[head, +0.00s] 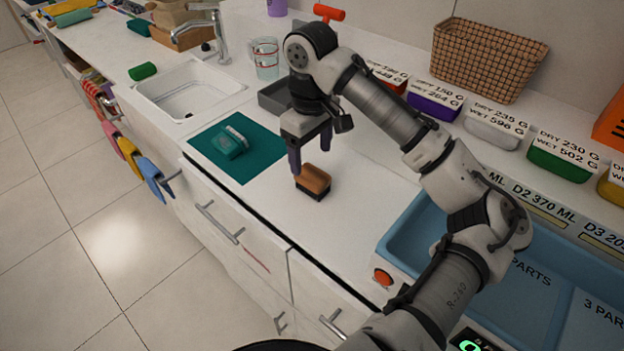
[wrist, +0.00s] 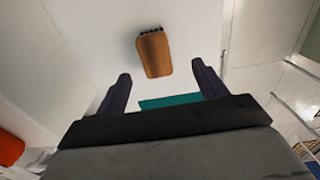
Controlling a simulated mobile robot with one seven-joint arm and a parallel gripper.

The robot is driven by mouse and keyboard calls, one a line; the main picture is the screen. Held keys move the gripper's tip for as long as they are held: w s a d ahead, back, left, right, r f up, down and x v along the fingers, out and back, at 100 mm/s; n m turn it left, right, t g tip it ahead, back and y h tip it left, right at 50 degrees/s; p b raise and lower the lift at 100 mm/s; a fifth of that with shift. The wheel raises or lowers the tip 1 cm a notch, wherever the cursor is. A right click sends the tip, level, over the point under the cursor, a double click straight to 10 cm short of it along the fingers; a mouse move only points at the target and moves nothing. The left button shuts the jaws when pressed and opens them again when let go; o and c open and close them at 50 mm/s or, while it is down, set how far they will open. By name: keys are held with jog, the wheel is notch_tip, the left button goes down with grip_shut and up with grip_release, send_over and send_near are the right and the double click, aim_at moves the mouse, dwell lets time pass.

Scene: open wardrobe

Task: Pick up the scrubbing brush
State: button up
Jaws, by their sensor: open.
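The scrubbing brush (head: 313,181), a brown wooden block with a dark bristle side, lies on the white counter in the head view. In the wrist view, the brush (wrist: 153,54) appears beyond the fingertips, roughly centred between the two fingers. Dark bristles show along its far end there. My gripper (head: 309,162) is open and empty, pointing down just above the brush in the head view. Its two dark fingers also frame the wrist view (wrist: 161,70). I see no contact with the brush, though the exact gap is hard to judge.
A teal mat (head: 207,152) with a teal item (head: 229,143) on it lies left of the brush. A grey tray (head: 275,101) stands behind, a white sink (head: 180,108) farther left. A blue basin (head: 410,237) is at right. Counter around the brush is clear.

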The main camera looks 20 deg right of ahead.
aim_at(313, 173)
jog(key=shift+w+d+f+p, duration=0.15)
jog(key=shift+f+p, duration=0.25)
jog(key=shift+f, duration=1.5)
jog(key=shift+w+d+f+p, duration=0.15)
jog(key=shift+f+p, duration=0.25)
jog(key=shift+f, duration=1.5)
jog(key=shift+a, duration=0.1)
jog(key=c, duration=1.1)
jog(key=shift+r, duration=0.15)
notch_tip(313, 173, up, 20)
jog(key=b, duration=0.1)
jog(key=o, duration=0.4)
jog(key=shift+c, duration=1.3)
